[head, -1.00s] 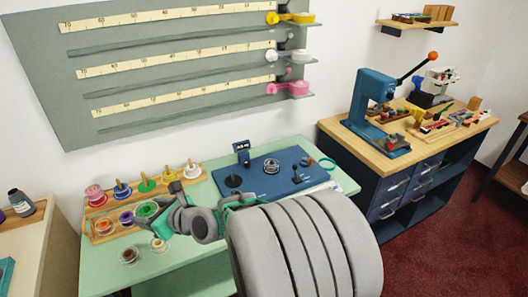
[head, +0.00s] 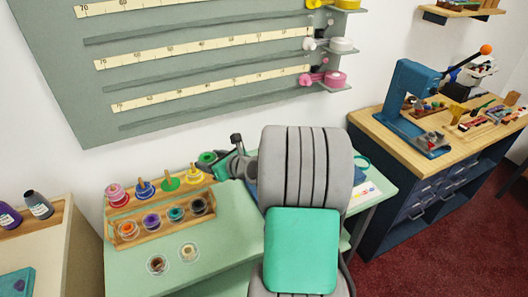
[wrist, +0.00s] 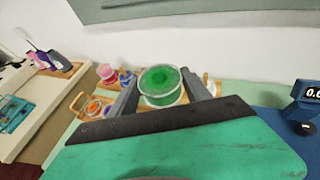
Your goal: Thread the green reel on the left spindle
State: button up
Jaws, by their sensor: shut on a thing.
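The green reel (wrist: 162,84) sits between the two grey fingers of my gripper (wrist: 165,92) in the wrist view, its round top facing the camera. In the head view the reel (head: 207,158) shows small at the end of my arm, above and behind the right end of the wooden rack. My gripper (head: 222,166) is shut on it and holds it clear of the counter. A blue board (wrist: 285,122) shows at the right in the wrist view. My arm hides most of it in the head view. No left spindle can be made out on it now.
The wooden rack (head: 138,236) holds several coloured reels and pegs. A readout box (wrist: 308,95) stands at the right. A grey wall panel (head: 190,85) with yellow rulers rises behind.

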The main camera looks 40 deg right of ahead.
jog(key=s+d+f+m+h, duration=0.1)
jog(key=s+d+f, duration=0.2)
jog(key=d, duration=0.7)
jog(key=s+d+f+m+h, duration=0.1)
jog(key=s+d+f+h, duration=0.1)
jog(key=d, duration=0.7)
notch_tip(320, 180, down, 6)
jog(key=b, duration=0.5)
jog(key=shift+s, duration=0.15)
jog(key=shift+s+r+p, duration=0.1)
jog(key=shift+s+p, duration=0.05)
jog(key=shift+p, duration=0.35)
jog(key=shift+a, duration=0.1)
jog(key=shift+f+b, duration=0.75)
jog(key=shift+f, duration=0.6)
